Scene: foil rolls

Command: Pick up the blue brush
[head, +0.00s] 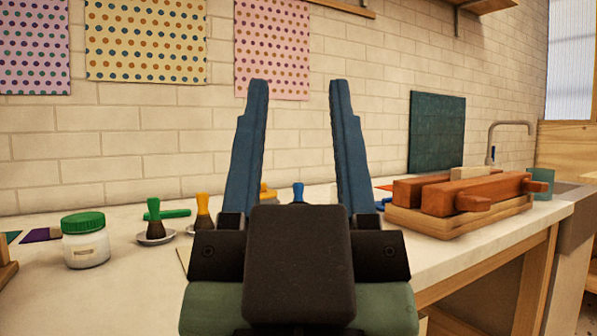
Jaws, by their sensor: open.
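The blue brush (298,192) stands upright on the white worktop, seen between my gripper's fingers and beyond them. Only its blue handle and a little of its dark lower part show; my gripper's body hides the rest. My gripper (298,88) is open and empty, with its two blue fingers pointing up in the picture, wide apart. The fingers appear nearer to me than the brush, with no contact visible.
A green brush (153,210) and a yellow brush (202,210) stand left, near a green-lidded jar (86,240). A wooden block press (460,205) sits right, before a sink tap (510,125). The worktop (130,290) is bare at front left.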

